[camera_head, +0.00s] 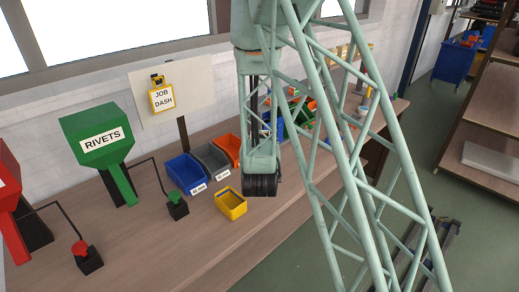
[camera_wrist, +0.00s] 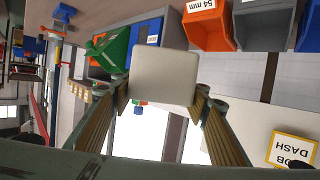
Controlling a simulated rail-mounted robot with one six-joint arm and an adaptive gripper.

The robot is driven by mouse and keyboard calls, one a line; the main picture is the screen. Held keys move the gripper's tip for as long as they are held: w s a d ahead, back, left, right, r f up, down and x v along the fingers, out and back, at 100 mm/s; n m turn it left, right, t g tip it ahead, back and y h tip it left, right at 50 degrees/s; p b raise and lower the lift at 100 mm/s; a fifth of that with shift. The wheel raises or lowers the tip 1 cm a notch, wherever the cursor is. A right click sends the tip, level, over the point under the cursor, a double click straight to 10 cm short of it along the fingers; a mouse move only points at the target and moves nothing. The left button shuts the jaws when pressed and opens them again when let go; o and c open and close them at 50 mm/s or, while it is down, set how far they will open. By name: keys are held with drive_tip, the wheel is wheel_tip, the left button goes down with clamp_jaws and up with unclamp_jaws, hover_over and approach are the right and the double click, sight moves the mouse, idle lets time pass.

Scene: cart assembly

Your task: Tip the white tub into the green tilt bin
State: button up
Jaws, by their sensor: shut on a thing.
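My gripper (camera_wrist: 163,94) is shut on the white tub (camera_wrist: 165,72) in the wrist view, with one finger on each side. The tub shows as a plain pale block; its inside and contents are hidden. A green shape (camera_wrist: 108,48) is partly hidden behind the tub, and I cannot tell whether it is the tilt bin. In the head view, my arm hides the gripper and the tub. Small coloured bins, with some green (camera_head: 299,113) among them, stand behind my arm and a lattice frame.
A green RIVETS hopper (camera_head: 98,140) stands on the workbench (camera_head: 150,245). Blue (camera_head: 185,172), grey (camera_head: 212,160) and yellow (camera_head: 231,204) bins stand left of my arm. A JOB DASH sign (camera_head: 162,98) is on a board behind.

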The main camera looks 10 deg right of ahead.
drive_tip(key=shift+s+r+m+h, duration=0.2)
drive_tip(key=shift+s+r, duration=0.15)
drive_tip(key=shift+r, duration=0.35)
drive_tip(key=shift+s+r+m+h, duration=0.1)
drive_tip(key=shift+s+r+m, duration=0.2)
drive_tip(key=shift+r, duration=0.4)
drive_tip(key=shift+a, duration=0.2)
